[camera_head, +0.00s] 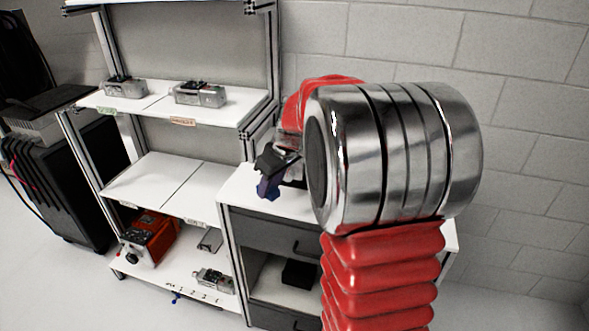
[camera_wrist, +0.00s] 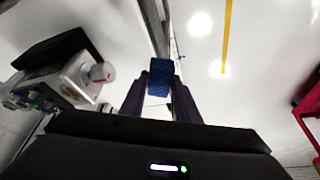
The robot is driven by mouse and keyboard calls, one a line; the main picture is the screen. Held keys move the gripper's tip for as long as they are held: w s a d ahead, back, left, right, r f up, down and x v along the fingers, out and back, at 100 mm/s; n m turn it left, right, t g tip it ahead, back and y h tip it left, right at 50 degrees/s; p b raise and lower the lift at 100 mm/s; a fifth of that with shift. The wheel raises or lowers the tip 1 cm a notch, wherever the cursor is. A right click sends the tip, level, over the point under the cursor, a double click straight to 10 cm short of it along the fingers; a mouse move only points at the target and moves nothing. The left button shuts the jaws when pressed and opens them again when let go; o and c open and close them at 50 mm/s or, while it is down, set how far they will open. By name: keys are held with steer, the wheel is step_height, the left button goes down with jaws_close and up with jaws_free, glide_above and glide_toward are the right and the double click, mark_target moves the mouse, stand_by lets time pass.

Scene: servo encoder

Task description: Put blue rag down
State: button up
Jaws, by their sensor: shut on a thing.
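My gripper (camera_head: 268,187) is in front of the white cabinet top, beside the shelf unit's right post, with its dark bluish fingers pointing down-left. In the wrist view my gripper (camera_wrist: 160,85) has its two dark fingers shut on the blue rag (camera_wrist: 160,78), a small textured blue piece between the fingertips. My arm hides much of the cabinet top.
A shelf unit (camera_head: 150,184) stands left, its middle shelf bare. Grey devices sit on its upper shelf, an orange-red box (camera_head: 150,238) on its bottom shelf. A grey-drawer cabinet (camera_head: 270,236) stands right of it. The wrist view shows pale floor with a yellow line (camera_wrist: 227,35).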

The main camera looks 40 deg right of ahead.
steer(key=a+f+m, duration=0.1)
steer(key=a+f, duration=0.2)
steer(key=a, duration=0.3)
steer(key=w+a+f+m, duration=0.1)
steer(key=a+f, duration=0.3)
steer(key=a, duration=0.3)
steer(key=w+a+f+h, duration=0.1)
steer(key=a+f, duration=0.2)
steer(key=a, duration=0.3)
steer(key=shift+a+f+m, duration=0.25)
steer(key=shift+f+m, duration=0.05)
steer(key=shift+m, duration=0.1)
steer(key=shift+w, duration=0.1)
